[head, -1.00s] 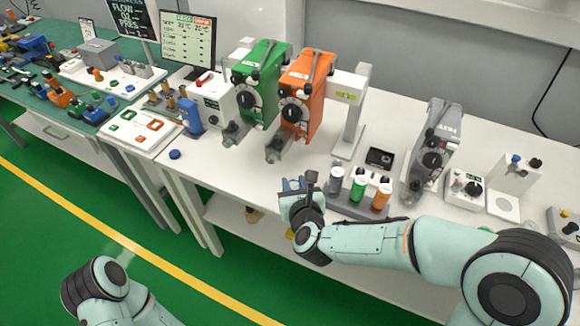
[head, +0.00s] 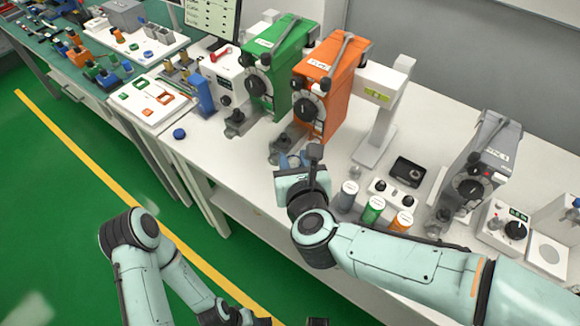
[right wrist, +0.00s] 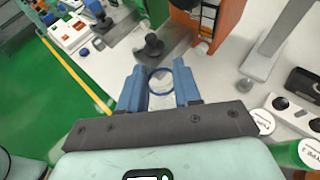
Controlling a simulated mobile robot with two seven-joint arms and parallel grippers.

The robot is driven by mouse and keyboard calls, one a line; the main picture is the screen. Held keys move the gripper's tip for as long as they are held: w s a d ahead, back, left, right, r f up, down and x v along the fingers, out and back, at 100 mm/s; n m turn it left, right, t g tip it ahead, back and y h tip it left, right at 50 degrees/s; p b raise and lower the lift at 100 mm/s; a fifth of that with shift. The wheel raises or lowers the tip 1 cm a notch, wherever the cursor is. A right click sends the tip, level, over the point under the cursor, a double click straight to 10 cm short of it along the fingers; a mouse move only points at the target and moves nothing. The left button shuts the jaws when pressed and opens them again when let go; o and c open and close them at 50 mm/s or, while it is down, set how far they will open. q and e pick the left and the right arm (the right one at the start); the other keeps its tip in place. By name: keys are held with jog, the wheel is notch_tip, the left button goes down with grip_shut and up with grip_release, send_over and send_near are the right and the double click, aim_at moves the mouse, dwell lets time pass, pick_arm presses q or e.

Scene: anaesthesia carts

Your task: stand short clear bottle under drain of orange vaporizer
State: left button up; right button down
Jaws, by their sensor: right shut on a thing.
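The orange vaporizer (head: 330,75) stands on the white bench, right of the green vaporizer (head: 272,60). A dark grey fitting (head: 281,151) juts forward low on its front; in the right wrist view it shows as a black knobbed part (right wrist: 153,46). My right gripper (head: 291,160) is just in front of this fitting. Its blue fingers (right wrist: 160,88) are shut on the short clear bottle (right wrist: 160,72), whose round rim shows between them. The bottle is apart from the fitting in the wrist picture; its base is hidden. My left arm is low at the left; its gripper is not clearly visible.
Grey, green and orange-banded canisters (head: 373,210) stand close right of my right wrist. A white post stand (head: 380,120) is behind them. A grey vaporizer (head: 480,165) stands farther right. A blue cap (head: 179,134) lies near the bench's front edge, with bare bench around it.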

notch_tip(320, 180, down, 10)
jog(key=shift+w+f+b, duration=0.1)
jog(key=shift+b, duration=1.1)
jog(key=w, duration=0.2)
jog(key=w+p, duration=0.1)
jog(key=w, duration=0.1)
jog(key=shift+a+r, duration=0.3)
jog(key=shift+r, duration=0.1)
jog(key=x, duration=0.4)
jog(key=shift+r+p, duration=0.15)
jog(key=shift+p, duration=0.25)
jog(key=shift+f, duration=0.25)
jog(key=c, duration=0.8)
grip_release()
